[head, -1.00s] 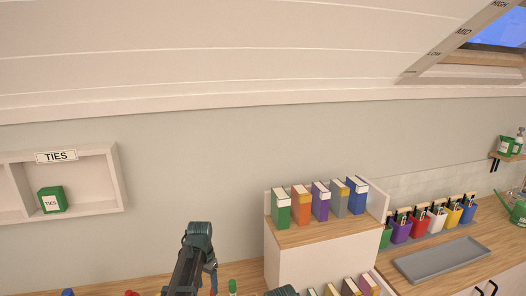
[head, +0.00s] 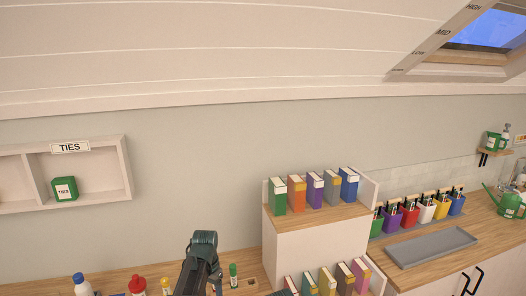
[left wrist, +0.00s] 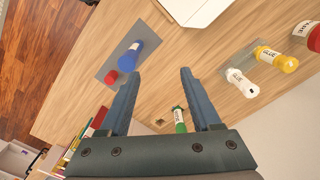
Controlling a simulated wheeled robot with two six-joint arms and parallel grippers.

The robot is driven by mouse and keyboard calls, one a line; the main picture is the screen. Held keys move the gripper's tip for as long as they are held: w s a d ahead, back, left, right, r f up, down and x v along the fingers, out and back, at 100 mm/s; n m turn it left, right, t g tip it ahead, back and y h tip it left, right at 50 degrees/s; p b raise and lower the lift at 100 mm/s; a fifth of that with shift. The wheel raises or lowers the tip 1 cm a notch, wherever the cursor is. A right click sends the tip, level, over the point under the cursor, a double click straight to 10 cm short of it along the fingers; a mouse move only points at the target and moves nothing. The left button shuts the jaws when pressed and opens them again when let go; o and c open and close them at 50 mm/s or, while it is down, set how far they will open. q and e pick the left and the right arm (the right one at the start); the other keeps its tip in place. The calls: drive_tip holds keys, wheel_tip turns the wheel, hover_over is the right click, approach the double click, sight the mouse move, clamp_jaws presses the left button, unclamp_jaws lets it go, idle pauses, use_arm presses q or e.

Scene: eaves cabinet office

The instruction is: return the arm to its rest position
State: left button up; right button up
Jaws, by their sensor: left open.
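My left arm (head: 200,262) rises from the bottom edge of the head view, in front of the wooden counter; its fingertips cannot be made out there. In the left wrist view my left gripper (left wrist: 157,76) is open, with nothing between its two fingers. A blue bottle with a red cap (left wrist: 138,56) lies on a grey mat beyond the left finger. My right gripper is not seen.
Bottles, including a red one (head: 138,286), stand on the counter at lower left. A raised shelf with several coloured boxes (head: 316,190) stands right of my arm. A grey tray (head: 430,247) and several coloured cups (head: 410,213) are farther right. A TIES wall shelf (head: 128,165) hangs left.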

use_arm(q)
drive_tip(key=s+d+f+b, duration=0.2)
drive_tip(key=s+d, duration=0.1)
drive_tip(key=s, duration=0.4)
drive_tip(key=s+d+f+b, duration=0.2)
drive_tip(key=s+d, duration=0.2)
drive_tip(key=s, duration=0.3)
drive_tip(key=s+d+f+n+y+b, duration=0.1)
drive_tip(key=s+d+f+b, duration=0.1)
drive_tip(key=s, duration=0.5)
drive_tip(key=shift+s+d+f+b, duration=0.4)
drive_tip(key=shift+d+f, duration=0.05)
drive_tip(key=shift+d, duration=0.45)
